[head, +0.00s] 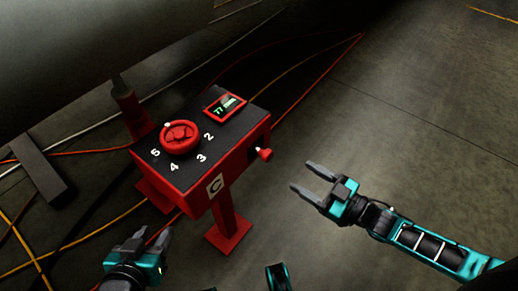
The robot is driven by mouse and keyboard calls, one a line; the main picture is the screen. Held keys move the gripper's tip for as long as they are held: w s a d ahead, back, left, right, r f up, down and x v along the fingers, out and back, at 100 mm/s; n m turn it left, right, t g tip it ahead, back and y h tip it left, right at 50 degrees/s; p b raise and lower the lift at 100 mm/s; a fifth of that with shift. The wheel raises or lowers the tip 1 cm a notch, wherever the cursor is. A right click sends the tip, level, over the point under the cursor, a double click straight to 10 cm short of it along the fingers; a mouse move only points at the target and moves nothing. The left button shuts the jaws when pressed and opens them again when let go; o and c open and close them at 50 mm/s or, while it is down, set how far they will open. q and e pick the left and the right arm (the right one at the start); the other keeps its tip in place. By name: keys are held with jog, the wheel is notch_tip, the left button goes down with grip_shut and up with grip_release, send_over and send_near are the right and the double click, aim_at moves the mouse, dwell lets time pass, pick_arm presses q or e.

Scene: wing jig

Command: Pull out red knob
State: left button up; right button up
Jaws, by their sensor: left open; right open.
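A small red knob (265,154) sticks out from the right side of the red control box (232,166), which stands on a red post. A pale tip shows on the knob's upper side. My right gripper (312,182) is open and empty to the right of the knob and a little lower in the picture, apart from it, with its fingers pointing left towards the box. My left gripper (152,238) is open at the lower left, in front of the box's base, and touches nothing that I can see.
On the box top are a red handwheel (180,136) with numbers around it and a small lit display (225,106). Cables (300,97) run across the floor behind and left of the box. A dark block (38,168) lies at the left. The floor at right is clear.

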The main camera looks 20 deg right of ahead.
aim_at(270, 157)
jog(key=b+x, duration=0.2)
jog(key=x, duration=1)
jog(key=shift+w+a+b, duration=0.15)
jog(key=shift+b, duration=0.2)
grip_shut()
